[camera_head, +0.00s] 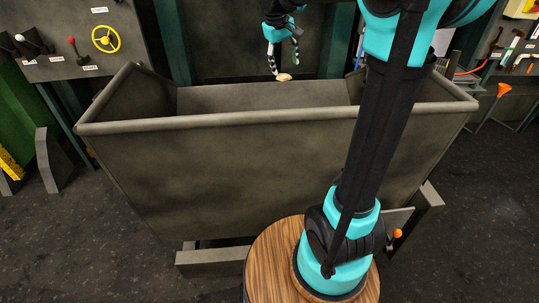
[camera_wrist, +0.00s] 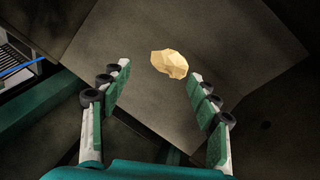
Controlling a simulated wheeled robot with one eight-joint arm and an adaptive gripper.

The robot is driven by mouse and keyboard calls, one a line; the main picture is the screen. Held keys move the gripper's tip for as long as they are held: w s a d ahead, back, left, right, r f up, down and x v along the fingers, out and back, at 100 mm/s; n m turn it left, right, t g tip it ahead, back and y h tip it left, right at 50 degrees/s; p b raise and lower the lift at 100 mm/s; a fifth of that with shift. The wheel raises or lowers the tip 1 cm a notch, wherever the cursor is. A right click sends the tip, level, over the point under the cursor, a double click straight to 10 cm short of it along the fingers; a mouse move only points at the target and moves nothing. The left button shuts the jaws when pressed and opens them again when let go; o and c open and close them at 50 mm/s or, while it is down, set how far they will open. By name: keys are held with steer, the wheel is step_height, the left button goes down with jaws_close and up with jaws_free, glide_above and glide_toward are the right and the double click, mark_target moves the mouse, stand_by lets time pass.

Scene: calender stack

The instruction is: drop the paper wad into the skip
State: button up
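The skip (camera_head: 290,119) is a large dark grey metal bin with a thick rim, open at the top, in the middle of the head view. My gripper (camera_head: 285,67) is above the skip's far side, pointing down with its fingers spread. The paper wad (camera_head: 284,77) is small, crumpled and cream-coloured, just below the fingertips. In the wrist view the wad (camera_wrist: 170,63) shows beyond the tips of my gripper (camera_wrist: 160,73), clear of the left finger and close to the right one. I cannot tell whether it touches the right fingertip. Grey skip surfaces lie behind it.
A panel with a yellow handwheel (camera_head: 106,39) and levers stands at the left. Hooks, tools and an orange funnel (camera_head: 503,90) are at the right. My arm crosses the skip's right front. A round wooden top (camera_head: 264,262) is under my arm's base.

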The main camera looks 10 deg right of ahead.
steer(key=shift+o, duration=1.1)
steer(key=shift+r, duration=0.1)
steer(key=v, duration=1.2)
steer(key=shift+s, duration=0.1)
